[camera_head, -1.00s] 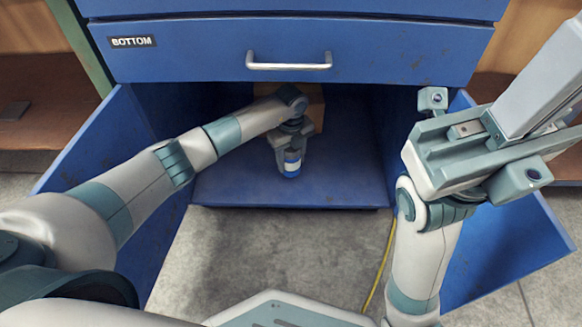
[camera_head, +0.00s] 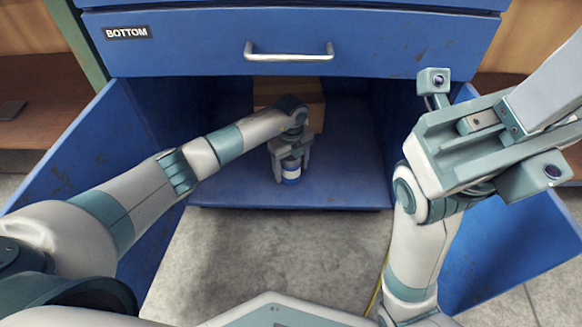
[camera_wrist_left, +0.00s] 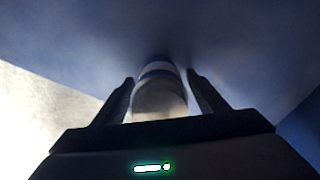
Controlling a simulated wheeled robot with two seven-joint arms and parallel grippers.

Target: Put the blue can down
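The blue can (camera_head: 291,173), with white bands, stands upright on the blue cabinet floor (camera_head: 340,192) and appears to touch it. My left gripper (camera_head: 291,168) reaches down around it from above, one finger on each side. In the left wrist view the can (camera_wrist_left: 159,98) sits between the two dark fingers (camera_wrist_left: 160,95), with a narrow gap on both sides, so the gripper looks open. The far side of the can is hidden. My right gripper is folded up at the right, and its fingertips do not show clearly.
A drawer labelled BOTTOM (camera_head: 180,42), with a metal handle (camera_head: 289,55), hangs above the opening. Open blue doors flank it on the left (camera_head: 85,150) and right (camera_head: 520,240). A brown box (camera_head: 312,95) stands behind my left wrist. Cabinet floor is free either side of the can.

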